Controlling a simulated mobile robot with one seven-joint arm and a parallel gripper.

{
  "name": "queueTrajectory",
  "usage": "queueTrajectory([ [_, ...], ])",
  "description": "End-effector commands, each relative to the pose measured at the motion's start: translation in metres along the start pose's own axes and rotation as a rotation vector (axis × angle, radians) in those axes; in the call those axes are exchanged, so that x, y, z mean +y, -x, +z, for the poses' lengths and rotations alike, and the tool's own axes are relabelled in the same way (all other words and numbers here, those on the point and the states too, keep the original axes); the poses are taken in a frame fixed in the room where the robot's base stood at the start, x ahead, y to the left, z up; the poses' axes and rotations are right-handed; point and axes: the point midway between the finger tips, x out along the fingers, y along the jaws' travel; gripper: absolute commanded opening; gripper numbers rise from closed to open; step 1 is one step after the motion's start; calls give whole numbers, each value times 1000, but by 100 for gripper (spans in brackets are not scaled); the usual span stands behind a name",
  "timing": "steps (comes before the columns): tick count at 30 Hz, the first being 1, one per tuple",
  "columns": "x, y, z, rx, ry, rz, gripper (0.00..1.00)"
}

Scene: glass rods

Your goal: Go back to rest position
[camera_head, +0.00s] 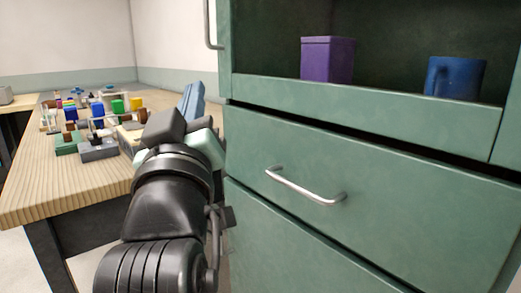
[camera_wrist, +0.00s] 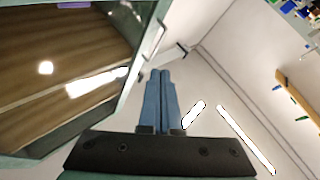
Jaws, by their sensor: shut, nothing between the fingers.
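My gripper (camera_wrist: 161,74) has two long blue fingers lying side by side, shut with nothing between them. In the head view, its blue fingers (camera_head: 191,101) show beyond my dark wrist, between the table and the green cabinet. In the wrist view the fingers point toward a pale wall and ceiling area, beside a cabinet edge. My arm hides part of the table's right side.
The green cabinet (camera_head: 400,160) fills the right, with a shut drawer and metal handle (camera_head: 305,187). A purple box (camera_head: 327,60) and blue mug (camera_head: 456,77) stand in its open shelf. The wooden table (camera_head: 60,185) at left holds several small coloured items.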

Motion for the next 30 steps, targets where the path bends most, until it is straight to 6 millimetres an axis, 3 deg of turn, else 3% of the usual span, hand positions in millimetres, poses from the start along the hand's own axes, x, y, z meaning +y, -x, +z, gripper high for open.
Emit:
queueTrajectory([
  [1,28,16,-20,67,-64,40,0],
  [3,58,38,-44,154,-144,78,0],
  [9,122,110,-107,391,-309,148,0],
  [10,128,111,-118,407,-322,149,0],
  [12,132,96,-137,395,-319,144,0],
  [17,146,79,-173,394,-316,144,0],
  [30,190,25,-290,391,-314,142,0],
])
